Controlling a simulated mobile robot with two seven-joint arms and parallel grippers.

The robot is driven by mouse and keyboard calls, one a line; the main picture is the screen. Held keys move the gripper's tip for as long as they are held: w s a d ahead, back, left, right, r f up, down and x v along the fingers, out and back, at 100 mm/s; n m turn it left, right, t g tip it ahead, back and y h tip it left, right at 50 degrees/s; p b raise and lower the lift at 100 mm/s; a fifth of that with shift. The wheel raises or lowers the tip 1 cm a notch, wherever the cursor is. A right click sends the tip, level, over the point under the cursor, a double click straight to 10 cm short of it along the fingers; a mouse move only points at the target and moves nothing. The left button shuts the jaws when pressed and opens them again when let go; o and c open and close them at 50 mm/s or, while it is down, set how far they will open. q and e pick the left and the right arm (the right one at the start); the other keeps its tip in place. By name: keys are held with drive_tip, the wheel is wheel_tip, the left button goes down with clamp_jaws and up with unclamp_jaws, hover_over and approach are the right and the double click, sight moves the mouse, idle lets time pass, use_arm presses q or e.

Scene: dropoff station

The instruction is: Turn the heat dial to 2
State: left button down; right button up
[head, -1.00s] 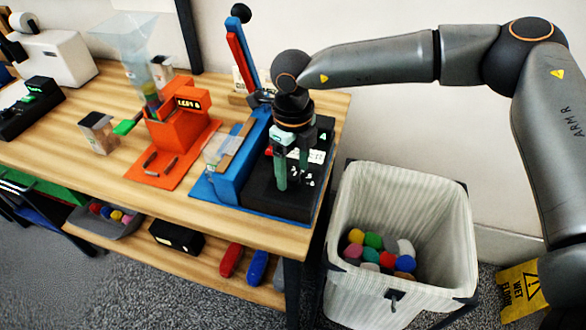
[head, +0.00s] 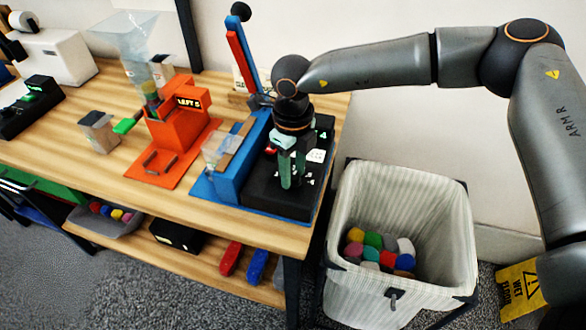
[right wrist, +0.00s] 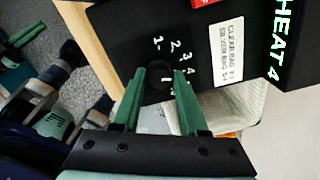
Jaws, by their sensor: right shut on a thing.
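The black heat sealer (head: 265,190) stands on a blue base at the right end of the table. Its display, in the right wrist view, reads "HEAT 4" (right wrist: 285,45). The dark round heat dial (right wrist: 157,92) lies between my green fingertips, with white numbers 1 to 4 around its far side; a further mark is partly hidden by a finger. My right gripper (head: 292,186) reaches down from above and is shut on the dial; it also shows in the right wrist view (right wrist: 160,76). In the head view the dial is hidden by the gripper. My left gripper is not in view.
An orange device (head: 178,125) is further left. A lined bin (head: 450,235) holding several coloured pieces stands right of the table.

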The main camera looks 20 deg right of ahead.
clamp_jaws()
drive_tip(key=n+b, duration=0.1)
drive_tip(key=n, duration=0.2)
drive_tip(key=shift+f, duration=0.15)
drive_tip(key=n+b, duration=0.2)
drive_tip(key=n, duration=0.2)
drive_tip(key=shift+n, duration=0.3)
drive_tip(key=n+b, duration=0.1)
drive_tip(key=n, duration=0.1)
drive_tip(key=shift+n, duration=0.4)
drive_tip(key=shift+n+b, duration=0.3)
drive_tip(key=shift+n, duration=0.3)
